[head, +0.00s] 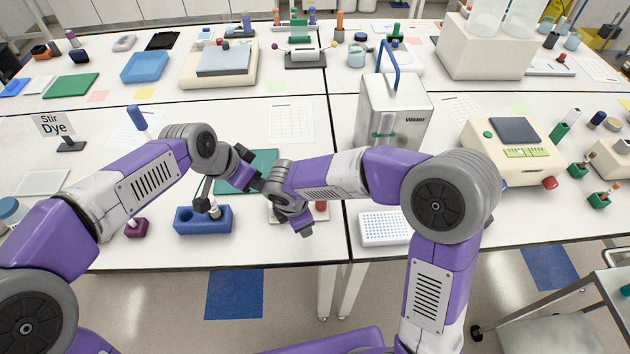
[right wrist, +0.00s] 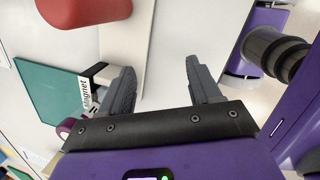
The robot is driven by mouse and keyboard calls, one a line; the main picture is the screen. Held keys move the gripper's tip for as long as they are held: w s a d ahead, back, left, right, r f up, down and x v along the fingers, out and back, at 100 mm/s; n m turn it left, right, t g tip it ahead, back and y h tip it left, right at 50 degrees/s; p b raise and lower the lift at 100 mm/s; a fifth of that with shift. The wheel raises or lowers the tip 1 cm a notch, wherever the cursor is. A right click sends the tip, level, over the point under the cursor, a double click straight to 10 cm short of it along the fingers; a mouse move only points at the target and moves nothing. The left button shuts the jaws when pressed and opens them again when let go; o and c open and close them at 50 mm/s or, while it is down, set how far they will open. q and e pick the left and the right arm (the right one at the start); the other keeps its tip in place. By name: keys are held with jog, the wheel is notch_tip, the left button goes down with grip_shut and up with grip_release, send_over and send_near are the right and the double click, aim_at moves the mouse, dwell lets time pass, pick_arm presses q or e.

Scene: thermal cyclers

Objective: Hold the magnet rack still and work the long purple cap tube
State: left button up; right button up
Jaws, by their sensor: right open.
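My right gripper (right wrist: 162,92) is open and empty in the right wrist view; in the head view it (head: 303,227) points down over a pale base. A small stand marked "magnet" (right wrist: 88,92) is beside its left finger. A red part (right wrist: 85,10) lies beyond that finger; red also shows beside my gripper in the head view (head: 321,208). I cannot tell whether these belong to the magnet rack. My left gripper (head: 205,195) is above a blue block (head: 190,222) holding a pale tube (head: 214,210); its finger state is unclear. A purple round piece (right wrist: 64,128) is partly hidden behind my right gripper.
A teal mat (head: 262,160) lies behind my grippers. A purple block (head: 136,229) stands left of the blue block. A white well plate (head: 386,228) and a metal box (head: 393,112) stand to the right. The table's front edge is close to my right gripper.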

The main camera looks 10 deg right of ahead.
jog(key=w+d+r+n+h, duration=0.2)
jog(key=w+d+r+n, duration=0.3)
jog(key=r, duration=0.2)
jog(key=shift+t, duration=0.5)
jog(key=shift+x, duration=3.55)
jog(key=shift+s, duration=0.15)
jog(key=c, duration=1.1)
jog(key=shift+c, duration=0.2)
